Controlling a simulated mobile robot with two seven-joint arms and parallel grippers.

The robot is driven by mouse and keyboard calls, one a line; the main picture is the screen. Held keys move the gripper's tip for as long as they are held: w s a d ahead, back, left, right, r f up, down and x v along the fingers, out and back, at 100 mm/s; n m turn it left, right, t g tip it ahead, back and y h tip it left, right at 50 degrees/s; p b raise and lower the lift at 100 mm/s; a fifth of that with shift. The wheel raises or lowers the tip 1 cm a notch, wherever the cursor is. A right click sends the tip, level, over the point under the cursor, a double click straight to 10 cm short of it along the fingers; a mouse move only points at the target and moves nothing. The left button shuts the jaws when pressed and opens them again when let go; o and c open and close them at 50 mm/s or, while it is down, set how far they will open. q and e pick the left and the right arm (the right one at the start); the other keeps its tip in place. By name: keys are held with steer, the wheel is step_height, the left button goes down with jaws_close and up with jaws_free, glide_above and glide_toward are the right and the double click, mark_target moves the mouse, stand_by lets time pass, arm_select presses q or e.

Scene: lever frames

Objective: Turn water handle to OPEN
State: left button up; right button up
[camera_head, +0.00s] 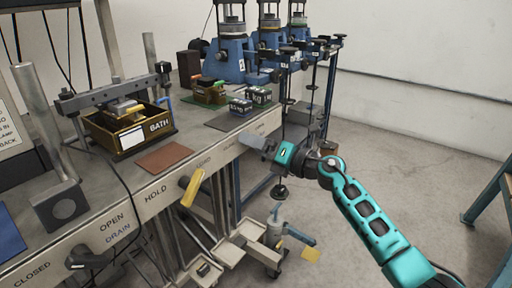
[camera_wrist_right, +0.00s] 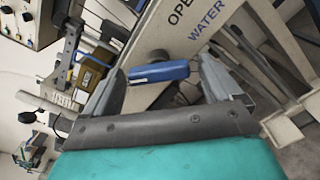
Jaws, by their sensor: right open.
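The water handle (camera_wrist_right: 158,72) is a blue bar on a dark round hub, mounted on the pale front panel beside the lettering "OPE… WATER" (camera_wrist_right: 205,20). My right gripper (camera_wrist_right: 162,66) is open in the right wrist view, its two grey fingers on either side of the blue bar. The handle lies between or just beyond the fingertips; I cannot tell whether they touch it. In the head view my right gripper (camera_head: 257,142) is at the bench front's far part and hides the handle. My left gripper is not in view.
A yellow handle (camera_head: 192,187) and a dark handle (camera_head: 88,258) by "OPEN DRAIN" stick out from the panel nearer me. A box marked BATH (camera_head: 125,137) stands on the bench. Blue machines (camera_head: 228,57) stand behind.

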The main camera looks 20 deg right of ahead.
steer(key=shift+w+a, duration=0.2)
steer(key=shift+w, duration=0.05)
steer(key=shift+c, duration=0.3)
steer(key=c, duration=0.9)
